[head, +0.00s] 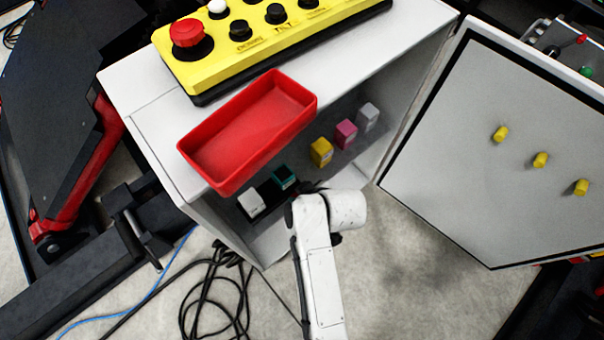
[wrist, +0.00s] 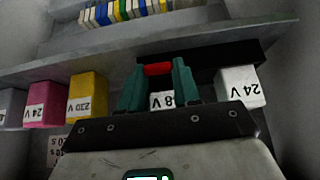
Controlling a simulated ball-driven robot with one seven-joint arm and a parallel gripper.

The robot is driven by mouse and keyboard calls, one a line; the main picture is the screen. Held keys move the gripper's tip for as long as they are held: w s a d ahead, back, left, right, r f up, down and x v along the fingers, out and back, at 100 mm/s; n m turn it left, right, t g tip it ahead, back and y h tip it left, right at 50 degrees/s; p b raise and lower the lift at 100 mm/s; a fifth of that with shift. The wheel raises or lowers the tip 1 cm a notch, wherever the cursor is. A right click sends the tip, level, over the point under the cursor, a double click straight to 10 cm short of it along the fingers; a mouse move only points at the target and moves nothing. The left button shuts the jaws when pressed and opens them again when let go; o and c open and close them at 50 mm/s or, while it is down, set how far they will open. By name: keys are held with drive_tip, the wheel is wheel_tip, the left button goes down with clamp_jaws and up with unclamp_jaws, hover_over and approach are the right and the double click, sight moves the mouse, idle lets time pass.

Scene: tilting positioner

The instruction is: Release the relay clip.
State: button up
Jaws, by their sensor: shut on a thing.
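A small red clip (wrist: 158,69) sits between the tips of my gripper's teal fingers in the wrist view. My gripper (wrist: 159,74) is shut on this clip. Just past the fingers is a relay with a white label (wrist: 162,99) ending in "8 V"; the fingers hide most of it. A black bar (wrist: 225,57) lies behind the relay row, at the clip's right.
A white 24 V relay (wrist: 241,88) is close on the right; a yellow 230 V relay (wrist: 87,97) and a pink one (wrist: 49,103) are left. A red tray (head: 250,130) sits on the cabinet top beside the yellow control panel (head: 270,40). The cabinet door (head: 500,170) stands open.

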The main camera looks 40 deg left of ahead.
drive_tip(key=shift+h+p, duration=0.35)
drive_tip(key=shift+h, duration=0.05)
drive_tip(key=o, duration=1.1)
drive_tip(key=shift+a, duration=0.1)
drive_tip(key=shift+c, duration=0.2)
drive_tip(key=shift+r, duration=0.15)
drive_tip(key=p+v, duration=0.2)
drive_tip(key=v, duration=0.8)
drive_tip(key=shift+d+r, duration=0.25)
drive_tip(key=shift+r, duration=0.05)
drive_tip(key=shift+w, duration=0.1)
